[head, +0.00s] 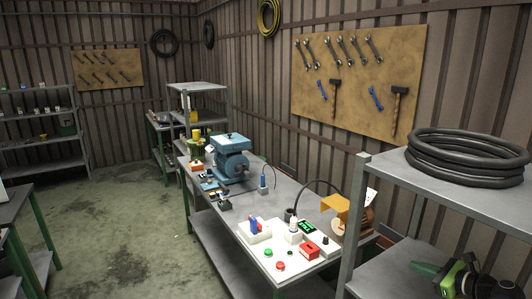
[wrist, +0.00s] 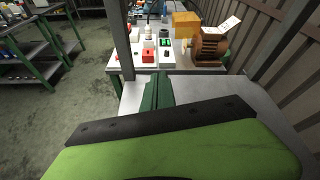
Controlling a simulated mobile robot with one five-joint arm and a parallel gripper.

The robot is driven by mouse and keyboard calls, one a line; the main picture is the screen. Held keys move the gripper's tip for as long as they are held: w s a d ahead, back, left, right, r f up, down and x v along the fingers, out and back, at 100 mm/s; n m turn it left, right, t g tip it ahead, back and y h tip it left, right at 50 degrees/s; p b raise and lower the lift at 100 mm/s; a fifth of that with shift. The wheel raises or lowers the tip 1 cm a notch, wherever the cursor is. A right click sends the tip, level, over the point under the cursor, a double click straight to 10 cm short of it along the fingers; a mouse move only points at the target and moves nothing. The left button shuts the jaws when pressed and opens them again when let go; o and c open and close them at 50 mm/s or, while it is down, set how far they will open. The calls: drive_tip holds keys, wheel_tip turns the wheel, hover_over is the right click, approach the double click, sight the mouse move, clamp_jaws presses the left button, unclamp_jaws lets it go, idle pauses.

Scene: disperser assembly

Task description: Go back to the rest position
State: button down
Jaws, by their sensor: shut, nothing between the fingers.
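My gripper (wrist: 156,92) shows in the wrist view as dark green fingers pressed together beyond a black bar and a bright green body. It is shut and empty. It points toward the near end of the workbench (wrist: 195,70), apart from the things on it.
The bench holds a blue machine (head: 230,158), a red box (head: 309,250), an orange box (head: 335,203) and a brown motor (wrist: 208,43). A black hose coil (head: 468,155) lies on the shelf top. Floor (head: 120,225) on the left is open.

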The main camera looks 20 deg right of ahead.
drive_tip(key=w+a+f+n+g, duration=0.1)
drive_tip(key=w+a+f+n, duration=0.1)
drive_tip(key=w+a, duration=0.1)
drive_tip(key=w+a+f+n+g+y+b, duration=0.1)
drive_tip(key=w+a+f+n, duration=0.1)
drive_tip(key=a, duration=0.3)
drive_tip(key=w+a+f+n+g+y+b, duration=0.1)
drive_tip(key=w+a+f+n, duration=0.1)
drive_tip(key=w+a+f, duration=0.1)
drive_tip(key=shift+w+a+f+n+g, duration=0.3)
drive_tip(key=shift+a+f+n+g, duration=0.1)
drive_tip(key=shift+f, duration=0.15)
drive_tip(key=w+a+f+n+g+h+b, duration=0.1)
drive_tip(key=a+f+n+g+b, duration=0.1)
drive_tip(key=a+f+n, duration=0.3)
drive_tip(key=w+a+f+n+g+h+b, duration=0.1)
drive_tip(key=a+f+n+g, duration=0.3)
drive_tip(key=a+n, duration=0.7)
drive_tip(key=a+f+n+g+h+b, duration=0.3)
drive_tip(key=a+f+n, duration=0.5)
drive_tip(key=a, duration=1.2)
drive_tip(key=shift+w+a+g+b, duration=0.2)
drive_tip(key=shift+w+g+b, duration=0.2)
drive_tip(key=shift+b, duration=0.1)
